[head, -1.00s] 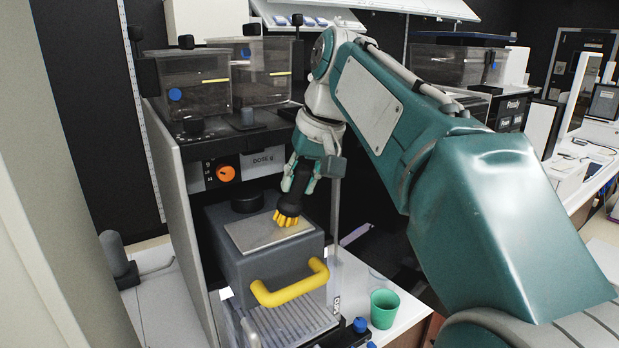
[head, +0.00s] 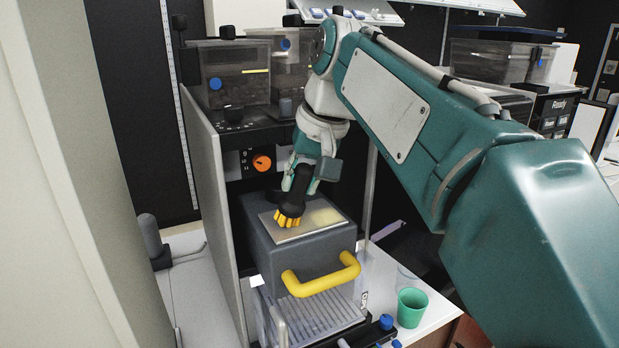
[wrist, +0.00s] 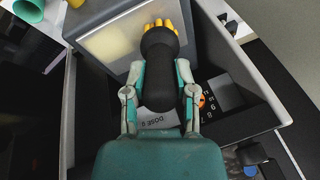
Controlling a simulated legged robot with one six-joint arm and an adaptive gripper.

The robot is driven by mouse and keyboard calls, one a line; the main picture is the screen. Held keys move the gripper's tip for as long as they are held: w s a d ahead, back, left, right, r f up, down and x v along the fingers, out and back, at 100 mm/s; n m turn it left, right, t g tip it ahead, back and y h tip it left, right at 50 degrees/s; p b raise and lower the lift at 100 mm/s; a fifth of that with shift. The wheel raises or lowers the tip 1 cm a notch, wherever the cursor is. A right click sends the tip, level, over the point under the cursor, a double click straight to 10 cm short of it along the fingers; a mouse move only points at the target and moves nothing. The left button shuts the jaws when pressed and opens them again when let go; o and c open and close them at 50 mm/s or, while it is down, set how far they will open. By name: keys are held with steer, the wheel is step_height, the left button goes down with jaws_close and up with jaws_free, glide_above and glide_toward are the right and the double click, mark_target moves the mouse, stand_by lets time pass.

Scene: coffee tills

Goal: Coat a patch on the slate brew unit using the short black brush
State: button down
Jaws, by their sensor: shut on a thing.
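My gripper (head: 303,176) is shut on the short black brush (head: 301,190), which has yellow bristles pointing down. The bristles are at the metallic patch (head: 322,217) on top of the slate brew unit (head: 300,260), toward its left part; they appear to touch it. The brew unit has a yellow handle (head: 321,281) on its front. In the wrist view the brush (wrist: 160,75) runs between my fingers, and its bristles hide part of the pale patch (wrist: 112,43). Part of the patch has a yellowish tint.
A green cup (head: 411,308) stands on the white counter right of the drip grate (head: 315,315). A tall side panel (head: 205,190) borders the unit on the left. An orange dial (head: 262,163) and clear hoppers (head: 235,75) are behind and above.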

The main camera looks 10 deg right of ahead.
steer(key=shift+s+a, duration=0.25)
steer(key=shift+a, duration=0.45)
steer(key=shift+s+a, duration=0.2)
steer(key=shift+a, duration=0.5)
steer(key=shift+w+a+f, duration=0.1)
steer(key=shift+w+a, duration=0.15)
steer(key=shift+w, duration=0.35)
steer(key=shift+w+d, duration=0.55)
steer(key=shift+d, duration=1.4)
steer(key=shift+w+d, duration=0.6)
steer(key=shift+d, duration=1.3)
steer(key=shift+w+d, duration=0.55)
steer(key=shift+d, duration=1.4)
glide_above(280, 214)
steer(key=w+d, duration=0.1)
steer(key=d, duration=0.3)
steer(key=shift+a, duration=0.2)
steer(key=shift+s+a, duration=0.25)
steer(key=shift+a, duration=0.65)
steer(key=shift+s+a, duration=0.25)
steer(key=shift+a, duration=0.65)
step_height(280, 214, up, 6)
steer(key=shift+r, duration=0.2)
